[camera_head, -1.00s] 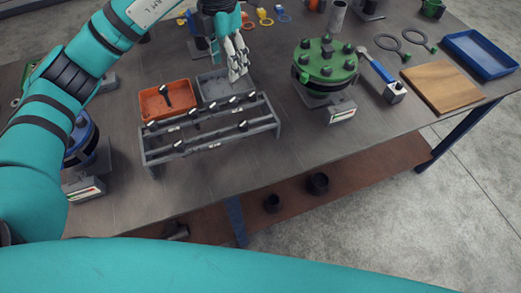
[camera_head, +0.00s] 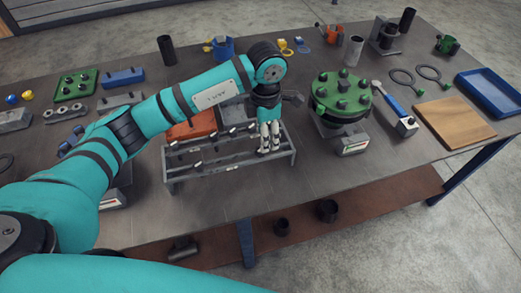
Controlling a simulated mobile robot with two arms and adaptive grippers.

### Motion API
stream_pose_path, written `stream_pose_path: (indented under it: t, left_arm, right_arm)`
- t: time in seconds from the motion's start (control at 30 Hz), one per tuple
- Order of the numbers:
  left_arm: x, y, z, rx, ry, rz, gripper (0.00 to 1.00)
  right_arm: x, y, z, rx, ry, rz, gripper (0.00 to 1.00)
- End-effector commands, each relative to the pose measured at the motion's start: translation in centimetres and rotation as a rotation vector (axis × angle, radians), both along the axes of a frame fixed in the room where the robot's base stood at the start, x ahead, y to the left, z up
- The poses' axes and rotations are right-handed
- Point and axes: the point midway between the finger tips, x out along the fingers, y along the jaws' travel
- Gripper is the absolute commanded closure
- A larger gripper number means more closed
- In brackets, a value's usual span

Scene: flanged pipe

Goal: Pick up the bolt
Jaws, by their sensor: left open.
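Several small dark bolts with pale ends, one of them a bolt (camera_head: 229,168) on the front bar, sit along a grey rack (camera_head: 175,184) on the table. My left gripper (camera_head: 268,151) points down over the right end of the rack, its pale fingers at the bars. It is open, and I see no bolt held in it. Whether a bolt stands between the fingers is too small to tell. An orange tray (camera_head: 192,127) behind the rack is partly covered by my left arm. A grey tray (camera_head: 233,115) beside it is partly hidden too. My right gripper is not in view.
A green flange (camera_head: 340,92) with bolts on top stands right of the rack. A hammer (camera_head: 395,104), a wooden board (camera_head: 452,122) and a blue tray (camera_head: 490,92) lie further right. The table's front strip is clear.

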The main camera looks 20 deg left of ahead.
Motion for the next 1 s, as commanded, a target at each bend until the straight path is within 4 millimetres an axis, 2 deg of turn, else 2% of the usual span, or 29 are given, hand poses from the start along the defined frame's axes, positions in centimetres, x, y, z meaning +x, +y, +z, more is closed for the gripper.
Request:
stream_pose_path:
  t: [0.23,0.4,0.67,1.0]
  left_arm:
    - [-0.6,0.3,-2.7,0.001,0.007,0.001,0.46]
    - [-0.4,0.3,-4.9,0.000,0.001,0.001,0.46]
    - [-0.4,0.3,-5.3,0.001,0.001,0.000,0.46]
    - [-0.4,0.3,-5.2,0.000,0.000,0.000,0.89]
  right_arm:
    - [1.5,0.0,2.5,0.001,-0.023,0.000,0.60]
    - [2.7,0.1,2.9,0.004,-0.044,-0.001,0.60]
    - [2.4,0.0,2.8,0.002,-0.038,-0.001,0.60]
    - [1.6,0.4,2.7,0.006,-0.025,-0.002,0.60]
